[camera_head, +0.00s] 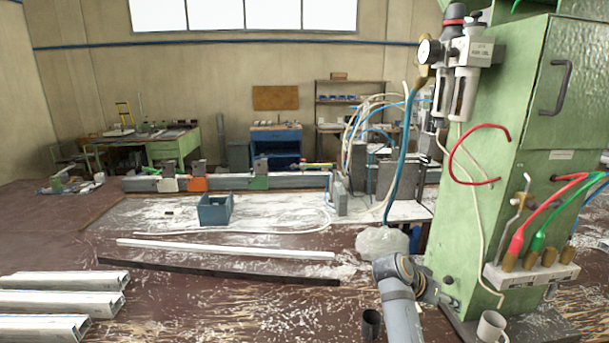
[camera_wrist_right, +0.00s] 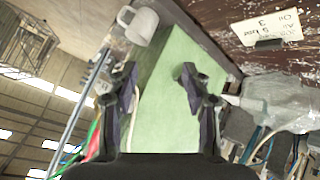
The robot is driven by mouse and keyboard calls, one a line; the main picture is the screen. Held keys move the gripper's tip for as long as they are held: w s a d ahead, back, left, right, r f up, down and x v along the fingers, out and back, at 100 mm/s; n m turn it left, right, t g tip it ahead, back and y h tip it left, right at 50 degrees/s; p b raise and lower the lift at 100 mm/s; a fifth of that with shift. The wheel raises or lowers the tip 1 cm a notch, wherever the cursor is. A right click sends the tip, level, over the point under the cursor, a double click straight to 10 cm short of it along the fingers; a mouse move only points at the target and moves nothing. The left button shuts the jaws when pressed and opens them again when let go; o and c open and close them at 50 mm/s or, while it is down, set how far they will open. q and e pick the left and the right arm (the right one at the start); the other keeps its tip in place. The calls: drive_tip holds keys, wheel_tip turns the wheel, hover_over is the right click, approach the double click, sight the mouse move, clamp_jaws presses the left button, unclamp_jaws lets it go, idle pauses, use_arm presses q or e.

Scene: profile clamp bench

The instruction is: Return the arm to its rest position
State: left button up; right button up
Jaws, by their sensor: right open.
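My right arm (camera_head: 398,306) comes up from the bottom of the head view, right of centre, and bends at a grey joint. My right gripper (camera_head: 433,289) is small and dark there, in front of the lower part of the green cabinet (camera_head: 478,185). In the right wrist view the right gripper (camera_wrist_right: 159,82) has its two dark fingers spread apart. Nothing is between the fingers; the green cabinet face (camera_wrist_right: 170,100) shows behind the gap. My left gripper is in neither view.
A white mug (camera_head: 492,326) and a dark cup (camera_head: 371,323) stand near the arm. A clear plastic bag (camera_head: 382,243) lies beyond it. Metal profiles (camera_head: 62,302) lie at left, and a blue bin (camera_head: 215,209) stands farther back. Hoses (camera_head: 551,213) hang from the cabinet.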

drive_tip(key=s+a+f+n+y, duration=0.2)
drive_tip(key=s+f+n+y, duration=0.25)
drive_tip(key=s+f, duration=0.8)
drive_tip(key=s+a+f+n+y, duration=0.1)
drive_tip(key=s+a+n+y, duration=0.1)
drive_tip(key=s+a, duration=0.35)
drive_tip(key=s+a+f+n+y, duration=0.2)
drive_tip(key=s+n, duration=0.1)
drive_tip(key=s, duration=0.5)
drive_tip(key=s+d+f, duration=0.1)
drive_tip(key=s+f, duration=0.1)
drive_tip(key=f, duration=1.2)
drive_tip(key=s+d+f, duration=0.1)
drive_tip(key=d+f, duration=0.1)
drive_tip(key=f, duration=1.2)
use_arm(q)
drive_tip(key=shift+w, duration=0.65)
use_arm(e)
drive_tip(key=s+f+g, duration=0.1)
drive_tip(key=s+f, duration=1.3)
drive_tip(key=s, duration=0.4)
drive_tip(key=shift+d+f+g, duration=0.2)
drive_tip(key=shift+d+g, duration=0.1)
drive_tip(key=shift+m, duration=0.25)
